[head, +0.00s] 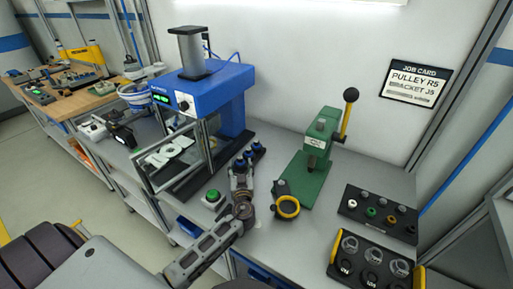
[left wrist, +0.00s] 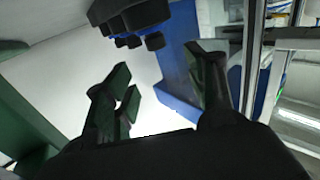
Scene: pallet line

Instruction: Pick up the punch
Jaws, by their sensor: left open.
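No single piece stands out clearly as the punch. Small knobbed pieces with pale, green, orange and dark tops sit in a black tray (head: 345,208) on the right of the bench; I cannot tell whether one is the punch. My left gripper (head: 247,165) is over the bench between the blue press and the green press, well left of that tray. In the left wrist view its two fingers (left wrist: 160,88) are apart, with nothing between them. A dark stepped piece with short round ends (left wrist: 135,18) shows beyond them, partly cut off by the top edge. My right gripper is not in view.
The blue press (head: 208,95) stands left of my gripper, the green press (head: 312,165) with its yellow lever to the right. A yellow-rimmed ring (head: 288,207) lies before the green press. A green button (head: 212,196) and a tray of round pieces (head: 336,268) are nearer.

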